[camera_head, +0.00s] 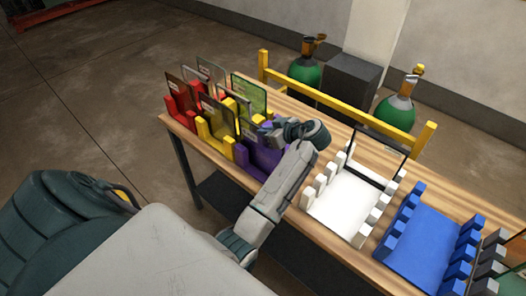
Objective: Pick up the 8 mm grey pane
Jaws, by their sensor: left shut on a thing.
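My left gripper (266,128) reaches in over the purple rack (262,155) on the wooden table. It is shut on a pane at its fingertips, which appears to be the grey pane (248,128). The pane is upright, and the gripper and arm partly cover it. Whether its lower edge still sits in a rack cannot be told. Its thickness cannot be read at this size. My right gripper is not in view.
Red (183,108) and yellow (214,140) racks hold several upright panes, including a green pane (249,93), close beside the gripper. A white rack (345,203) with a clear pane and a blue rack (418,247) stand right. A yellow rail (330,98) runs behind.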

